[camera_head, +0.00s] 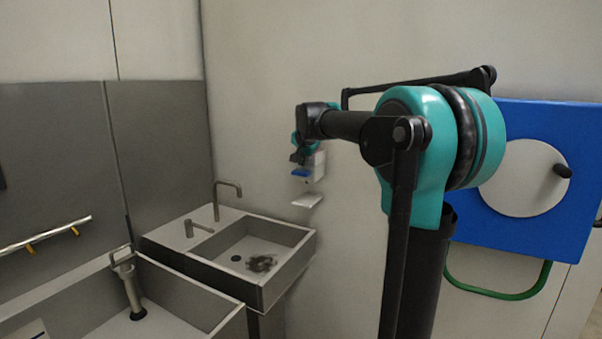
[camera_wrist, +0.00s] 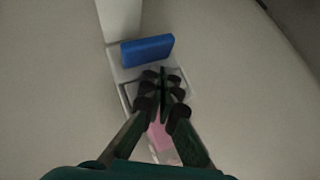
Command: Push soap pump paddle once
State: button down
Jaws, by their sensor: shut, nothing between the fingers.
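The soap dispenser (camera_head: 318,166) is a white box on the light wall, with a blue paddle (camera_head: 300,173) low on its front. In the wrist view the blue paddle (camera_wrist: 147,50) sticks out from the white dispenser body (camera_wrist: 120,20). My gripper (camera_head: 297,159) is at the dispenser in the head view, just above the paddle in the picture. In the wrist view my gripper (camera_wrist: 163,80) is shut and empty, its tips just below and right of the paddle in the picture. I cannot tell whether they touch it.
A white drip tray (camera_head: 307,200) is on the wall under the dispenser. A pink patch (camera_wrist: 160,140) shows between my fingers. A metal sink (camera_head: 300,258) with a tap stands left of the dispenser. A blue panel (camera_head: 520,115) is at right.

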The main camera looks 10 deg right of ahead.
aim_at(301, 172)
jog(key=shift+f, duration=0.1)
dwell(0.3)
jog(key=shift+f, duration=0.3)
jog(key=shift+f, duration=0.85)
dwell(1.0)
jog(key=shift+r, duration=1.25)
jog(key=shift+r, duration=2.5)
